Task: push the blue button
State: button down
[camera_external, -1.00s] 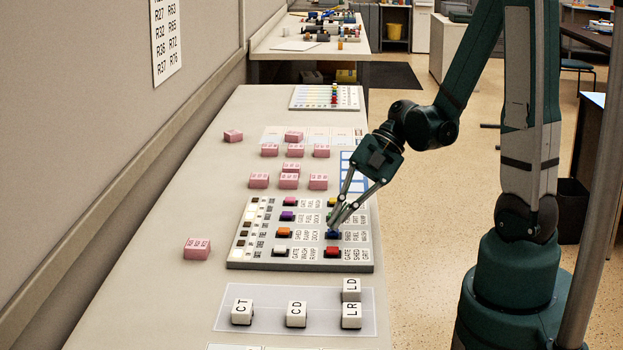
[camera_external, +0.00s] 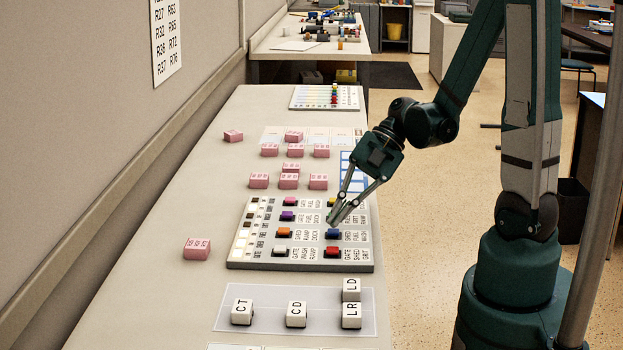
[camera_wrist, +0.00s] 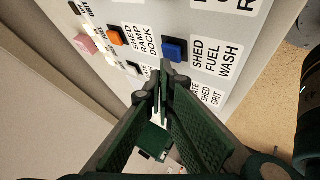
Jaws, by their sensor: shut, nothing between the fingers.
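The blue button (camera_external: 332,234) is on the right part of the white button panel (camera_external: 305,267), labelled SHED FUEL WASH. In the wrist view the blue button (camera_wrist: 174,49) stands clear just beyond the fingertips. My gripper (camera_external: 333,219) is shut and empty, its fingers pointing down above the panel. In the outside view the tips are just above the blue button, with a small gap. In the wrist view the gripper (camera_wrist: 164,68) shows its tips together beside the button.
Around it on the panel are a red button (camera_external: 332,252), an orange button (camera_external: 283,233), a purple button (camera_external: 287,216) and a partly hidden yellow one (camera_external: 332,202). Pink blocks (camera_external: 289,181) lie behind the panel. White lettered cubes (camera_external: 296,314) stand in front.

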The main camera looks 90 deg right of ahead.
aim_at(337, 233)
jog(key=shift+r, duration=0.15)
jog(key=shift+r+p, duration=2.35)
jog(key=shift+r, duration=0.5)
